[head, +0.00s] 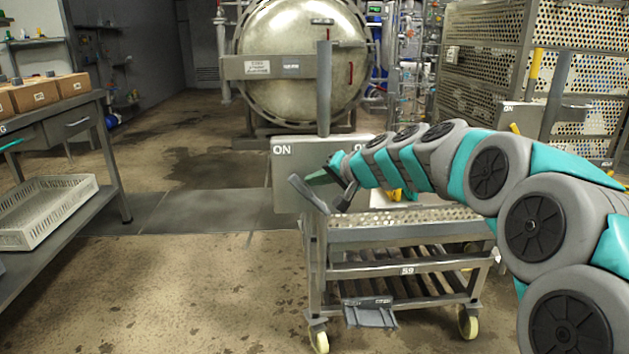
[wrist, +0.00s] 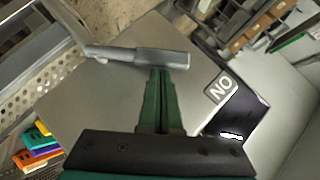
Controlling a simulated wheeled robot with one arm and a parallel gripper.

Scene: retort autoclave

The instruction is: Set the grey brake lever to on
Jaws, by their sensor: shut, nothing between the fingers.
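The grey brake lever (head: 308,193) is on the pale panel (head: 290,172) at the end of the trolley. Its handle slants up to the left, below the ON label (head: 281,150) at the panel's top left. The lever's pivot is not clear.
The trolley (head: 405,270) has a perforated top and a lower rack. A grey upright post (head: 323,90) rises behind the panel. A round vessel door (head: 300,60) stands behind. A bench (head: 100,150) with boxes is left; perforated cages (head: 480,80) are right. Floor between bench and trolley is clear.

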